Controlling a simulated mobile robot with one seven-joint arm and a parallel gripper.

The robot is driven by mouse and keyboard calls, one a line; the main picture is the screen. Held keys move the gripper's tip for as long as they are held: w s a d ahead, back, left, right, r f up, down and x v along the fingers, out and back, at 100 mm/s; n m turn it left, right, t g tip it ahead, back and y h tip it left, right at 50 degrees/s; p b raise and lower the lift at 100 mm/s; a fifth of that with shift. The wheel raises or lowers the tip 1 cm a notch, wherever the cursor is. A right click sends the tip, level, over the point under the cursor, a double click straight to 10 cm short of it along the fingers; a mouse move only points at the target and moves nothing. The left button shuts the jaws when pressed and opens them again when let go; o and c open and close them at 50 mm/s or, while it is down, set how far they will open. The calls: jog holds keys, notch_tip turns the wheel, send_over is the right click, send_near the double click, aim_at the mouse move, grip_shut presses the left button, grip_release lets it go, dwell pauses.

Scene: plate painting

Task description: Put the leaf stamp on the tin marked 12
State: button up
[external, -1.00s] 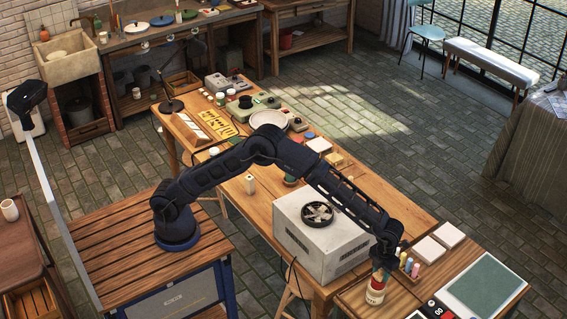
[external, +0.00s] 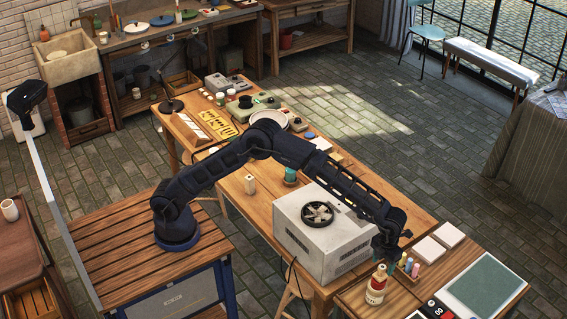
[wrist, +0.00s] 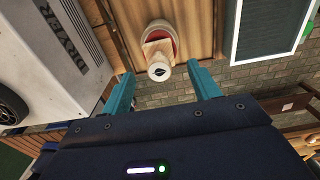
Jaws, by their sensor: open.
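The leaf stamp (wrist: 158,72) shows a round pale end with a dark leaf mark and a wooden body in the wrist view. It appears to stand upright on a red and cream tin (wrist: 162,29). In the external view the pale stamp (external: 379,272) rises from the top of the tin (external: 376,291), near the table's front edge. No number on the tin is readable. My gripper (wrist: 160,86) is open, its teal fingers apart on either side of the stamp's end, with no visible contact. In the external view my gripper (external: 386,250) is above and slightly behind the stamp.
A grey dryer box (external: 318,243) with a round fan stands left of the tin. Several small coloured bottles (external: 410,264) stand to the tin's right. Pale tiles (external: 430,249) and a white-framed green panel (external: 482,284) lie farther right.

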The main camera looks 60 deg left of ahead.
aim_at(382, 267)
notch_tip(382, 267, up, 7)
jog(key=shift+f, duration=0.1)
jog(key=w+a+r+n+t, duration=0.1)
jog(key=a+r+n, duration=0.4)
jog(key=a, duration=0.6)
jog(key=w+a+r+n, duration=0.2)
jog(key=a+r+n, duration=0.3)
jog(key=a, duration=0.6)
jog(key=w+a+r+n+t, duration=0.1)
jog(key=a+r+n, duration=0.2)
jog(key=a+r, duration=0.65)
jog(key=s+a+n+t, duration=0.1)
jog(key=s+a+n, duration=0.3)
jog(key=a, duration=0.7)
jog(key=s+a+n, duration=0.3)
jog(key=a+n, duration=0.2)
jog(key=a, duration=0.6)
jog(key=s+a+f+n, duration=0.3)
jog(key=s+a+n, duration=0.4)
jog(key=s+a, duration=0.2)
jog(key=s+a+f+n+t, duration=0.1)
jog(key=s+a+f+n, duration=0.3)
jog(key=s+a+n, duration=0.3)
jog(key=s+a, duration=0.2)
jog(key=s, duration=0.2)
jog(key=shift+s+a+f+t, duration=0.2)
jog(key=shift+s+a+t, duration=0.1)
jog(key=shift+s+a, duration=0.1)
